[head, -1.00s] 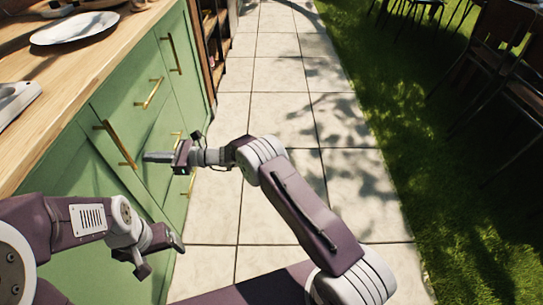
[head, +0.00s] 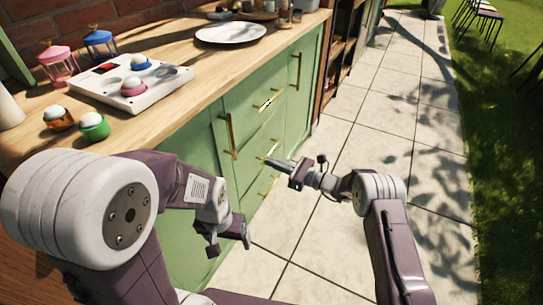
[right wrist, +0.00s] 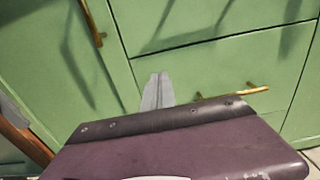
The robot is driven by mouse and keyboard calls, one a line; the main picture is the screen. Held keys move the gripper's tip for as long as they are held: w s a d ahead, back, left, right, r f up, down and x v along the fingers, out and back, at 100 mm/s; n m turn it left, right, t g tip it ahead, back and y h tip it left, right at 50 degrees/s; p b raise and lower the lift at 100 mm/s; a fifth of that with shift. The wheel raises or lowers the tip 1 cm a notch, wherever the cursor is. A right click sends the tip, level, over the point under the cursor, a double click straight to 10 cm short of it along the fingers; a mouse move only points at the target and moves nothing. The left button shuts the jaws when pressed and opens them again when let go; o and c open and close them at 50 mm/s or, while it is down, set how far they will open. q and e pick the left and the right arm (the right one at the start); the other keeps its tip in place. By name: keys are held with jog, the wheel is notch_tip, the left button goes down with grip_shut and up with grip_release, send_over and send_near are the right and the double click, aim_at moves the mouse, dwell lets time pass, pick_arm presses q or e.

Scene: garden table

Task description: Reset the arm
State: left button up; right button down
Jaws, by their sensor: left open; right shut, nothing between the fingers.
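My left gripper (head: 230,243) hangs open and empty in front of the green cabinet, low in the head view. My right gripper (head: 279,164) is shut with nothing in it. Its fingers point at the green drawers and overlap the brass handles in the head view. In the right wrist view, its closed fingertips (right wrist: 157,91) show against the green drawer front, with a brass handle (right wrist: 232,91) to their right. I cannot tell whether the fingertips touch the cabinet.
The green cabinet (head: 205,150) has brass handles and a wooden top. On the top are a white tray (head: 165,84) with egg cups, an orange and a green egg cup (head: 93,126), pink and blue lanterns, and a white plate (head: 231,32). Clear paving (head: 400,95) lies right, then grass.

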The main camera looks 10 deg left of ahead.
pick_arm(q)
notch_tip(320, 180, up, 2)
jog(key=shift+p, duration=0.5)
pick_arm(e)
jog(key=v, duration=0.5)
jog(key=shift+a+f, duration=0.1)
